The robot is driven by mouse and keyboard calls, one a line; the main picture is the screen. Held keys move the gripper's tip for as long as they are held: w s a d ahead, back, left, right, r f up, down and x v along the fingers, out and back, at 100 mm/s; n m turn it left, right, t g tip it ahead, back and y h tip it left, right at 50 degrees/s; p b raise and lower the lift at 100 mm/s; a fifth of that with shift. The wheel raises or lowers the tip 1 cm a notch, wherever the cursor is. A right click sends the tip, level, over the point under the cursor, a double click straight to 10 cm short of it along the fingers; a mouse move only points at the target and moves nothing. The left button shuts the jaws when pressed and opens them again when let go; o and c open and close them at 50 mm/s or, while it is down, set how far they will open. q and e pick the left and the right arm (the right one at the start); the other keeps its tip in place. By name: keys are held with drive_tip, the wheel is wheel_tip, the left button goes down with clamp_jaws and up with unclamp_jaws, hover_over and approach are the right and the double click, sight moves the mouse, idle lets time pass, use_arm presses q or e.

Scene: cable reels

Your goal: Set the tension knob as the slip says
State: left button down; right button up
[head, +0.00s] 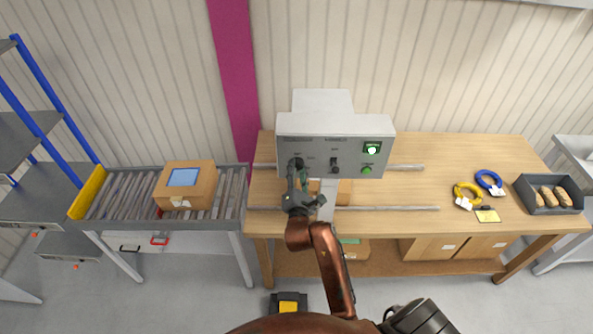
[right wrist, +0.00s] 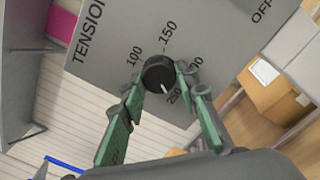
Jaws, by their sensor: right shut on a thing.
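The tension knob (right wrist: 158,73) is a round black dial on the grey panel of a machine box (head: 350,127). The right wrist view shows the word TENSION and a scale with 100, 150, a partly covered number and 250. The knob's white mark points toward the 250. My right gripper (head: 296,166) is shut on the knob, with one green-padded finger (right wrist: 120,125) on either side in the right wrist view. A small yellow slip (head: 488,216) lies on the bench at the right; its writing is too small to read. My left gripper is not in view.
A dark switch (head: 334,164) and green button (head: 367,170) share the panel. Yellow (head: 467,194) and blue (head: 489,182) cable coils and a dark tray (head: 548,194) stand right on the wooden bench. A roller conveyor (head: 127,195) with a carton (head: 186,185) stands left.

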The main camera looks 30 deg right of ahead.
sight(297, 140)
drive_tip(key=shift+a, duration=0.1)
drive_tip(key=o, duration=1.2)
drive_tip(key=shift+w, duration=0.1)
drive_tip(key=shift+c, duration=0.2)
wheel_tip(297, 140, up, 10)
drive_tip(key=shift+f, duration=0.2)
drive_tip(key=shift+r, duration=0.15)
